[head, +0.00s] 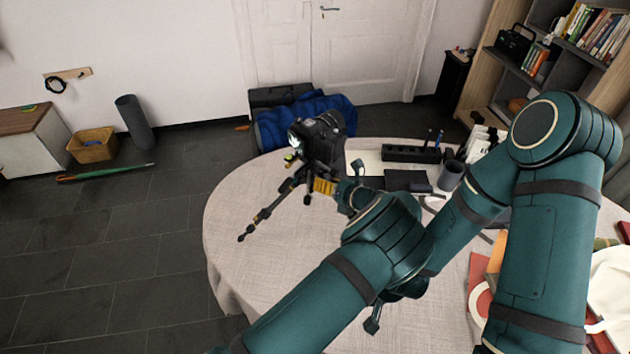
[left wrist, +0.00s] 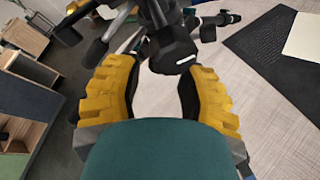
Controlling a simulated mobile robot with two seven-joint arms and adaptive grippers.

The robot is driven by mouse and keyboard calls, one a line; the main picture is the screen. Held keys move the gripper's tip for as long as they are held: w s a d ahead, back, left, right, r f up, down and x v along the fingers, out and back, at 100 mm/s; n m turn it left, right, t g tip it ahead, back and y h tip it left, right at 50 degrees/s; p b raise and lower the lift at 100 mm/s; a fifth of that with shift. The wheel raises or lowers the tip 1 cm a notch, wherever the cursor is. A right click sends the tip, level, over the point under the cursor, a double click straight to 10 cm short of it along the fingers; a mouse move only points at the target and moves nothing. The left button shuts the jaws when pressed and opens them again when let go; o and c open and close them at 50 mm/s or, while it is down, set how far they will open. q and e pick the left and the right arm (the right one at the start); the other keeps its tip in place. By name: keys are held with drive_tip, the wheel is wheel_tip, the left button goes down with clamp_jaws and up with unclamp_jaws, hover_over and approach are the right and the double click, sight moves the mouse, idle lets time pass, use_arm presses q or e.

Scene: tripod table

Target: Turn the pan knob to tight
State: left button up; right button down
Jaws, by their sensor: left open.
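A black camera (head: 318,138) sits on a small tripod (head: 268,212), which stands on the round table (head: 245,190). My left gripper (head: 326,187) is just below and right of the camera, by the tripod head. In the left wrist view my left gripper (left wrist: 155,95) has its two yellow-padded fingers wide apart. A dark knob-like part (left wrist: 174,50) of the tripod shows between and just beyond the fingers; I cannot tell whether it is the pan knob. No contact with it is clear. My right forearm passes behind my left arm, and its gripper is mostly hidden.
A black organizer (head: 412,154), a dark cup (head: 451,175) and a dark box (head: 408,181) stand right of the tripod. Books and papers lie at the table's right side. The table's left part is clear. A blue bag (head: 275,128) lies on the floor behind.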

use_arm(q)
drive_tip(key=shift+w+a+f, duration=0.2)
drive_tip(key=shift+w+a, duration=0.25)
